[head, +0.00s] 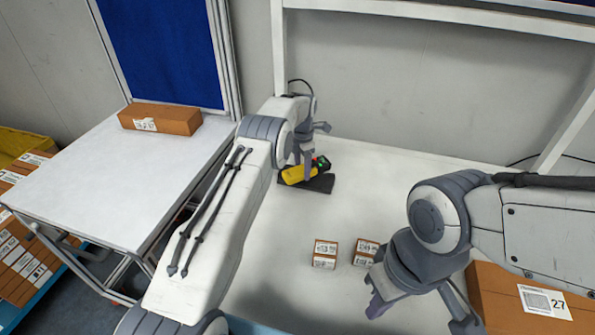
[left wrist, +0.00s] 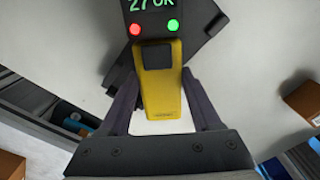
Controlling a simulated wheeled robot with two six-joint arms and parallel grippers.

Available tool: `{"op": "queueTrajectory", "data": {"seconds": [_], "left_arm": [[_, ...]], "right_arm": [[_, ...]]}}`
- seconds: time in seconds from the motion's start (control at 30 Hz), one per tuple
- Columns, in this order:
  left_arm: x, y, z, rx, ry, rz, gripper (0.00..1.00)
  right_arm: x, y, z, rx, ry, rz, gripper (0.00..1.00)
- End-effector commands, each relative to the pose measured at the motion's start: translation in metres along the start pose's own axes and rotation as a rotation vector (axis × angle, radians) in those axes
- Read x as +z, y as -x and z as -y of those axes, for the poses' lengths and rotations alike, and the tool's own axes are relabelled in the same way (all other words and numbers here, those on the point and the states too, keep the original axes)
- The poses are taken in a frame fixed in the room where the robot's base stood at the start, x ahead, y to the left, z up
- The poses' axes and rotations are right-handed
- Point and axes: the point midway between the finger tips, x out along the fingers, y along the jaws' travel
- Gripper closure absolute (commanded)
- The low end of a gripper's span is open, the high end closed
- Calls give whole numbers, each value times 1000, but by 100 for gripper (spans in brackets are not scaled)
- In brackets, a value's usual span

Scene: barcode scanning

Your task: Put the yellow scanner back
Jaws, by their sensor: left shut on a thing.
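The yellow scanner (head: 300,174) has a dark head with a small display. In the left wrist view the scanner (left wrist: 161,95) shows "27 OK" with a red and a green light. My left gripper (head: 308,166) is shut on it, one finger on each side of its body. The dark flat holder (head: 321,184) lies on the white table beneath the scanner; it also shows behind the scanner in the left wrist view (left wrist: 205,28). I cannot tell whether the scanner touches it. My right gripper (head: 422,308) is empty, its fingers apart, near the front right.
Small labelled boxes (head: 325,254) stand mid-table on the white table (head: 385,195). A large box marked 27 (head: 530,303) is at the right. Another box (head: 160,119) lies on the left side table (head: 120,170). Crates of boxes are at far left.

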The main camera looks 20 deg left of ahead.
Motion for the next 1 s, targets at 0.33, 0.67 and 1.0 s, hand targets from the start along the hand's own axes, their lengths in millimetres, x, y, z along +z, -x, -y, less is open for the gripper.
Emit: {"op": "queueTrajectory", "data": {"seconds": [0.33,0.67,1.0], "left_arm": [[0,-2,-1,2,1,2,100],[0,-9,0,1,1,1,6],[0,-7,0,2,1,2,6]], "right_arm": [[0,-3,0,0,0,0,100],[0,-7,0,0,-1,0,100],[0,-6,0,0,-1,0,100]]}}
